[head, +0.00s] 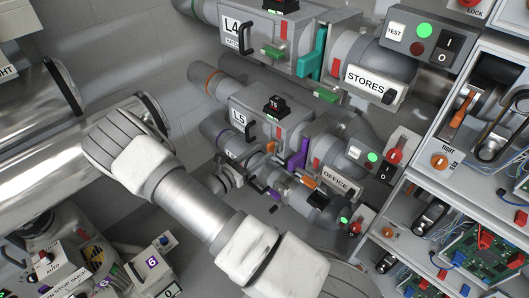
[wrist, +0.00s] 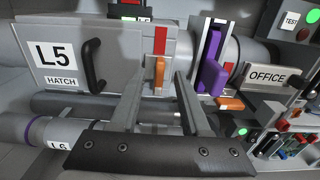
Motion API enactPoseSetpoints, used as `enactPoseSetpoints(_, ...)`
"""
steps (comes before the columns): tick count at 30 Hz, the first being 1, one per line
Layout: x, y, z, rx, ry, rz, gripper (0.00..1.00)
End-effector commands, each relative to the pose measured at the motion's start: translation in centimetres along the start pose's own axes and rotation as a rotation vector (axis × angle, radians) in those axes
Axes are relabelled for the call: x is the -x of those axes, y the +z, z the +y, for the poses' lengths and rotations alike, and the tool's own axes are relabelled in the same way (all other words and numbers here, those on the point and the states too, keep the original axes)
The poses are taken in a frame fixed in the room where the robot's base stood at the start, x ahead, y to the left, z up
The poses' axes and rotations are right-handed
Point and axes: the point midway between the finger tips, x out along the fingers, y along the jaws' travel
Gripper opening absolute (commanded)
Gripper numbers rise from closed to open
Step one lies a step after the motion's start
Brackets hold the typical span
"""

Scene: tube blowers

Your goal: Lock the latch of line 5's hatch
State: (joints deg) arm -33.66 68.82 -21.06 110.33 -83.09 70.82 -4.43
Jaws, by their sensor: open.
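Line 5's hatch (wrist: 60,75) is a grey panel marked "L5 HATCH" with a black handle (wrist: 92,65); it looks closed against its housing. At its right edge an orange latch (wrist: 159,76) stands upright, just below a red stripe (wrist: 160,40). My gripper (wrist: 158,73) is open. Its two fingers point at the hatch's right edge, one on each side of the latch as seen from the wrist; whether they touch it I cannot tell.
A purple lever (wrist: 212,77) stands right of the latch, with another orange piece (wrist: 230,103) below it. An "OFFICE" box (wrist: 266,76) is farther right. The L6 pipe (wrist: 60,132) runs below. Line 4's housing (head: 300,30) is above, and shelves (head: 410,150) stand at the right.

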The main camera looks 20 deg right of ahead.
Motion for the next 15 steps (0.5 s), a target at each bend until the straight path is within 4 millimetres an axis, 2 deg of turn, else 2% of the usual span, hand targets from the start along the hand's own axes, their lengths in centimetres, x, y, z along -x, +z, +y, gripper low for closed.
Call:
enactPoseSetpoints(6, -2.0, -0.1, 0.0, -0.001, -0.001, 0.001, 0.46)
enactPoseSetpoints(15, -2.3, 0.0, 0.0, -0.001, 0.0, 0.001, 0.46)
